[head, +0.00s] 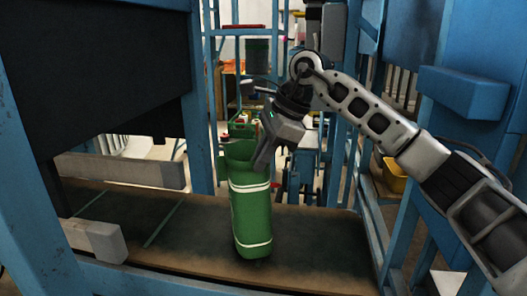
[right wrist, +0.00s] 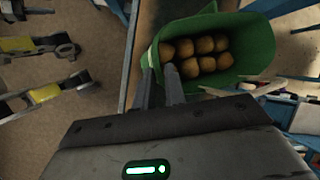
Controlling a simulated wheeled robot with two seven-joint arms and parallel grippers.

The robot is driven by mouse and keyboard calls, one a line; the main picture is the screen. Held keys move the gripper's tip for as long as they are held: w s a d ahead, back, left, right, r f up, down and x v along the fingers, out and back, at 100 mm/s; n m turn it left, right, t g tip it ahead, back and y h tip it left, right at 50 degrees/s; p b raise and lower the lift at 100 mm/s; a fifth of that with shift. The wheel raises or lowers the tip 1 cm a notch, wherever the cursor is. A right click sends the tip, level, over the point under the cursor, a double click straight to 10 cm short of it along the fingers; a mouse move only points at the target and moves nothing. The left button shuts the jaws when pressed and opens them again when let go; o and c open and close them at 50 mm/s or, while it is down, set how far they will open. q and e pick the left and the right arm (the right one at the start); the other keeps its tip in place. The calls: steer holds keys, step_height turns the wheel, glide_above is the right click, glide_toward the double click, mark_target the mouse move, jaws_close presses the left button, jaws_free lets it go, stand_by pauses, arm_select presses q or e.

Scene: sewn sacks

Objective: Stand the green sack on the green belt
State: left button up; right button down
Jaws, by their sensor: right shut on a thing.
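The green sack (head: 252,215) with white bands is upright, leaning slightly, over the dark belt (head: 310,235). Its base is at or just above the belt surface; I cannot tell if it touches. My right gripper (head: 262,162) comes from above right and is shut on the sack's upper rim. In the right wrist view the fingers (right wrist: 160,78) pinch the rim of the open sack (right wrist: 258,45), which holds several round brown things (right wrist: 200,52). My left gripper is not in view.
Thin green lines (head: 164,223) cross the belt on the left. Grey rails (head: 122,170) and a grey block (head: 97,240) stand at the left. Blue posts (head: 200,130) frame the belt. A yellow bin (head: 394,177) is at the right. The belt right of the sack is clear.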

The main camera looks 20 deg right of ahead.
mark_target(262, 176)
steer(key=shift+s+f, duration=0.15)
steer(key=shift+f, duration=0.45)
steer(key=shift+s+f, duration=0.15)
steer(key=shift+f, duration=0.4)
steer(key=c, duration=1.8)
jaws_free()
steer(key=shift+s+f, duration=0.1)
steer(key=shift+f, duration=0.4)
steer(key=shift+o, duration=1.4)
steer(key=shift+w+f, duration=0.15)
steer(key=shift+w, duration=0.25)
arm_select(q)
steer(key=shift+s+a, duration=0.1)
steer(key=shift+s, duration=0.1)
arm_select(e)
steer(key=shift+d, duration=0.15)
steer(key=shift+r, duration=0.35)
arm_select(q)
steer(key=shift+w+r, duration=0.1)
arm_select(e)
steer(key=v, duration=1.1)
steer(key=shift+r, duration=0.35)
